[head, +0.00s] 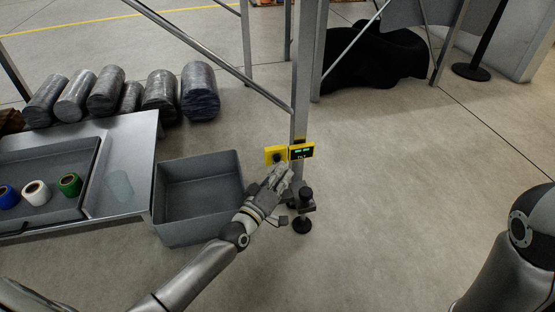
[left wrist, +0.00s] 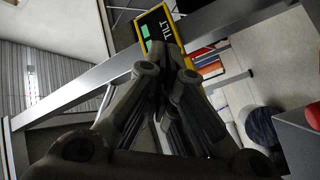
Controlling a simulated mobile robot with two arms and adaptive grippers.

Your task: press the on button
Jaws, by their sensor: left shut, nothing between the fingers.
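A small yellow box (head: 269,153) with a dark round part on its face is fixed beside the grey upright post. I cannot read which button is the on button. A black panel with a yellow frame and green displays (head: 301,151) sits just right of it. It shows closer in the left wrist view (left wrist: 160,35) and reads "TILT". My left gripper (head: 284,171) is shut and empty, just below the box and panel. Its closed fingers also show in the left wrist view (left wrist: 168,78); touch cannot be told. My right gripper is out of view.
The post (head: 303,90) stands behind the panels, with a diagonal brace and a dark foot (head: 302,225). A grey bin (head: 198,238) is on the left. A metal table (head: 131,150) holds a tray of colored rolls. Wrapped rolls lie behind.

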